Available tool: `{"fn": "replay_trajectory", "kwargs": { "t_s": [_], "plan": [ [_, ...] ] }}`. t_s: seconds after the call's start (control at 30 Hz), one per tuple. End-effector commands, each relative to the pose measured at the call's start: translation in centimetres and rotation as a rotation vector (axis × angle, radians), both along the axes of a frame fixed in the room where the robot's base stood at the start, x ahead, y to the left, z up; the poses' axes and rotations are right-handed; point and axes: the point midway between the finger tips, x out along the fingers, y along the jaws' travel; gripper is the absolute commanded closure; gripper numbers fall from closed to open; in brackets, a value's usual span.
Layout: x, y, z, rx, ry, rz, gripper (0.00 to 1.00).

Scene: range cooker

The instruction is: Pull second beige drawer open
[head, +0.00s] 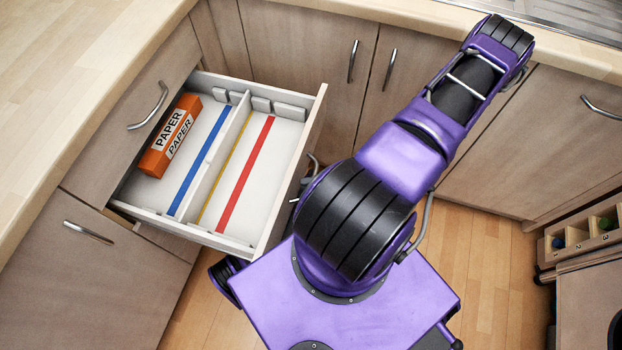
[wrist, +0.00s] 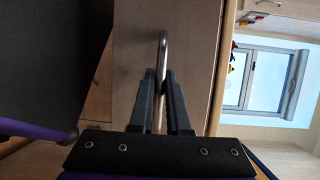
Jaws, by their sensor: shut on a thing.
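A beige drawer (head: 291,170) below a closed top drawer stands pulled well out in the head view. Its white inside holds an orange box marked PAPER (head: 171,136), a divider, and blue, yellow and red strips. In the wrist view, my gripper (wrist: 160,80) is shut on the drawer's metal bar handle (wrist: 163,45), with a finger on each side of it. The beige drawer front (wrist: 190,50) lies behind the handle. In the head view, my purple arm hides the gripper and most of the handle.
The closed top drawer (head: 130,125) has its own handle. A countertop (head: 70,95) runs along the left. Closed cupboard doors (head: 310,55) line the back. Wooden floor (head: 490,260) is free right of my body, up to a small bottle rack (head: 583,238).

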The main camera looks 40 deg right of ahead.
Motion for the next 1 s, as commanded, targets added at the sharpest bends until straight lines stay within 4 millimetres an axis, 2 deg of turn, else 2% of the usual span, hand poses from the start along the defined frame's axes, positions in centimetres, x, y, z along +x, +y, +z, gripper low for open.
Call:
{"fn": "replay_trajectory", "kwargs": {
  "t_s": [0.13, 0.17, 0.3, 0.77, 0.87, 1.0],
  "plan": [
    [0.1, -0.1, 0.0, -0.001, -0.001, -0.002, 1.00],
    [0.1, -0.1, 0.0, -0.001, -0.001, -0.003, 0.80],
    [0.1, 0.0, 0.0, 0.000, 0.000, -0.002, 0.55],
    [0.0, -0.1, 0.0, 0.000, 0.000, -0.001, 0.55],
    [-0.3, -0.6, 0.0, -0.001, 0.000, -0.002, 0.55],
    [-1.4, -2.4, 0.1, -0.004, 0.000, -0.004, 0.55]
  ]
}}
